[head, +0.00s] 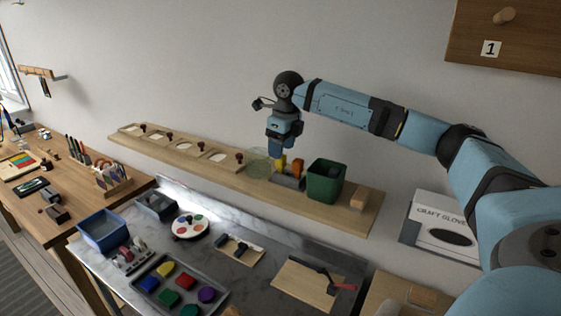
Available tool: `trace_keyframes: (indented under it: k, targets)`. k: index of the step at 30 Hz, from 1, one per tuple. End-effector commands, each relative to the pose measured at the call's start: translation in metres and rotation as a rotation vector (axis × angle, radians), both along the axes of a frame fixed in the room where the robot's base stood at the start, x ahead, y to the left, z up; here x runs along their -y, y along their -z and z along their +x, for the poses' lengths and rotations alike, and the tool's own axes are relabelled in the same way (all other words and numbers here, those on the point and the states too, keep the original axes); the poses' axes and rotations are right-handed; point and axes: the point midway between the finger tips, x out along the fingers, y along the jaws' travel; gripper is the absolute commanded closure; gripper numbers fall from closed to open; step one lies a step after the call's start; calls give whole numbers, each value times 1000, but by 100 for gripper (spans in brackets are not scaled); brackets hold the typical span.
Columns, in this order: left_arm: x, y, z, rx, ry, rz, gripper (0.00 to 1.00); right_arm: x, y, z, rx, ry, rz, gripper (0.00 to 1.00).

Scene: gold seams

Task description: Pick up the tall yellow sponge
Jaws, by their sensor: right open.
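The tall yellow sponge (281,163) stands on the wooden wall shelf, in a grey holder (288,182) beside an orange sponge (298,166). My right gripper (284,150) points down directly above the yellow sponge. It is open, with its fingertips close to the sponge's top. The gripper hides part of the sponge, and I cannot tell whether they touch. My left gripper is not in view.
A dark green bin (326,184) stands just right of the holder, and a clear round bowl (258,165) just left. A small wooden block (358,197) sits at the shelf's right end. The wooden shelf (205,172) runs above a cluttered marble counter (208,265).

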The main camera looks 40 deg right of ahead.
Motion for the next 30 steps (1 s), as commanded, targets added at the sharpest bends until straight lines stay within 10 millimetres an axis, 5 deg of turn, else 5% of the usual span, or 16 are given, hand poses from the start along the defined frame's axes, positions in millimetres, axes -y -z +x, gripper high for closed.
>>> trace_keyframes:
  k: [6,13,21,30]
  targets:
    - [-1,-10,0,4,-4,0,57,0,23,3,-1,0,-1,43]
    - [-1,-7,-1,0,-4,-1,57,0,26,3,1,0,-1,43]
    - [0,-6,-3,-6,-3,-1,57,0,25,3,1,0,-1,95]
    - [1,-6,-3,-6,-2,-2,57,0,24,3,1,0,-1,95]
